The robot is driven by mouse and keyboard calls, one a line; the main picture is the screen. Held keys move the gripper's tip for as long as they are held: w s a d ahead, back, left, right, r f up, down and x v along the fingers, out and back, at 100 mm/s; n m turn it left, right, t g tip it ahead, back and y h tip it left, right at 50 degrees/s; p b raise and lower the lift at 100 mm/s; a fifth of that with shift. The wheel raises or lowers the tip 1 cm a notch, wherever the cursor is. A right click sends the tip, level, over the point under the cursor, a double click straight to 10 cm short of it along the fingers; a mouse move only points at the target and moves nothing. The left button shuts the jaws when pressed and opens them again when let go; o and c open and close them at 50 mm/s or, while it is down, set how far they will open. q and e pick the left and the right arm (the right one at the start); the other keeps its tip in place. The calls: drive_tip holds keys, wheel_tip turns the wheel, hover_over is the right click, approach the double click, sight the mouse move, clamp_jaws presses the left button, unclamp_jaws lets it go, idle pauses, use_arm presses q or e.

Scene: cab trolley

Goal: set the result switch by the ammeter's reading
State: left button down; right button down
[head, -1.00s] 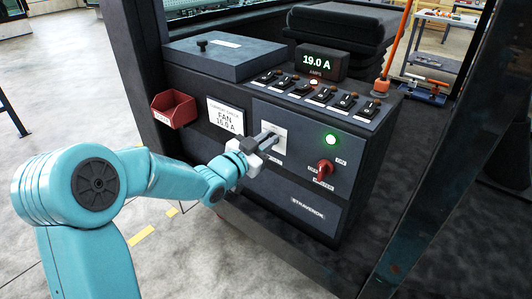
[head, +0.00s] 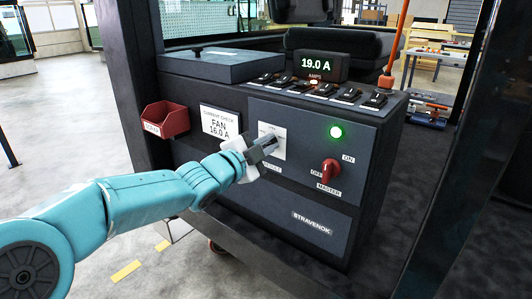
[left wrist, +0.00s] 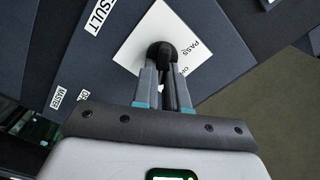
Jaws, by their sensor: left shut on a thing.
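The ammeter (head: 321,65) on top of the console shows 19.0 A in green digits. A white card (head: 220,122) on the front reads CURRENT CHECK, FAN 16.0 A. The result switch's white plate (head: 279,150) is to the card's right, partly hidden by my gripper. In the left wrist view the switch's black knob (left wrist: 161,51) sits between my fingertips, and PASS is legible on the plate (left wrist: 190,55). My left gripper (head: 268,146) is shut on that knob; it also shows in the left wrist view (left wrist: 166,80). My right gripper is not in view.
Right of the plate are a lit green lamp (head: 336,132) and the red master switch (head: 329,170). Several black switches (head: 320,89) line the console's top edge. A red bin (head: 165,121) hangs at the left. A dark cab post (head: 455,150) stands at the right.

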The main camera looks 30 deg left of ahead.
use_arm(q)
drive_tip(key=shift+m, duration=0.3)
drive_tip(key=c, duration=1.2)
unclamp_jaws()
drive_tip(key=shift+o, duration=0.2)
drive_tip(key=s+a+p, duration=0.1)
drive_tip(key=s, duration=1.5)
drive_tip(key=shift+s+a, duration=0.15)
